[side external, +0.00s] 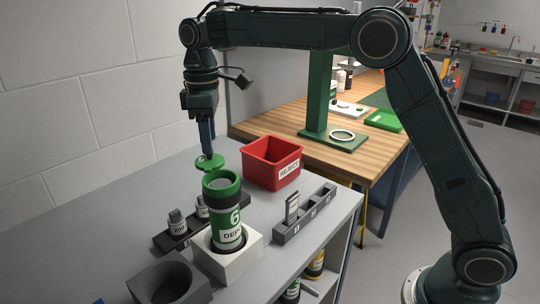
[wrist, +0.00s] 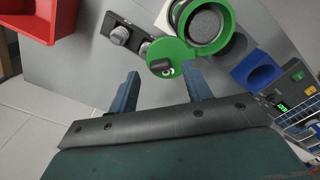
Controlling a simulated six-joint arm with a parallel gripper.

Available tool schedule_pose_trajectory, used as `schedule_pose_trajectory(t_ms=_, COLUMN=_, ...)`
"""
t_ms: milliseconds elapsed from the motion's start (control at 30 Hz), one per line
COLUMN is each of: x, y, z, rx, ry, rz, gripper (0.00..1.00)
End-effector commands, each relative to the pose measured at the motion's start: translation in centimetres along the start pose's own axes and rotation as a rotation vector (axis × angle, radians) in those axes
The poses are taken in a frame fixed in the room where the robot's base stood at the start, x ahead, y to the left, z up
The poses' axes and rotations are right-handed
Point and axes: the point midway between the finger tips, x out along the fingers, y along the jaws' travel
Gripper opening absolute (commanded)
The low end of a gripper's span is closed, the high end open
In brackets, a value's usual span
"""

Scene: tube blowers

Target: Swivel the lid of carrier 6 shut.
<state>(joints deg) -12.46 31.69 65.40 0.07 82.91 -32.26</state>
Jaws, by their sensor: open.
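Carrier 6 (side external: 229,213) is a green and black cylinder with a white "6" label, upright in a white square block (side external: 225,262). Its mouth is open and shows a grey inside; the open ring also shows in the wrist view (wrist: 204,24). Its green lid (side external: 208,162) is swung out to the side of the mouth, and in the wrist view the lid (wrist: 173,57) lies beside the ring with a dark knob on it. My gripper (side external: 207,148) points down just above the lid. In the wrist view its two fingers (wrist: 160,92) are apart with nothing between them.
A red bin (side external: 272,163) labelled "REJECT" stands behind the carrier. A dark rack with weights (side external: 178,229) is at left, a grey slotted rack (side external: 305,217) at right. A dark round holder (side external: 171,284) is in front. A blue holder (wrist: 257,71) shows in the wrist view.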

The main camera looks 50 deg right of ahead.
Motion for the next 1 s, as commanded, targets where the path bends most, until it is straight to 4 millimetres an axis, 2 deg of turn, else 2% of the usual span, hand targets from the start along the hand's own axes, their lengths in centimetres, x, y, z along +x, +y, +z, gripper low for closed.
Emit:
schedule_pose_trajectory(t_ms=200, x=2.0, y=0.0, z=0.0, rx=0.0, ry=-0.002, rz=-0.001, gripper=0.49)
schedule_pose_trajectory(t_ms=600, x=2.5, y=0.0, z=0.0, rx=0.0, ry=0.0, rz=0.0, gripper=0.49)
schedule_pose_trajectory(t_ms=633, x=2.5, y=0.0, z=0.0, rx=0.0, ry=0.0, rz=0.0, gripper=0.47)
schedule_pose_trajectory(t_ms=800, x=2.5, y=0.0, z=0.0, rx=0.0, ry=0.0, rz=0.0, gripper=0.14)
schedule_pose_trajectory(t_ms=867, x=2.5, y=0.0, z=0.0, rx=0.0, ry=0.0, rz=0.0, gripper=0.04)
schedule_pose_trajectory(t_ms=1000, x=2.5, y=0.0, z=0.0, rx=0.002, ry=0.0, rz=0.0, gripper=0.04)
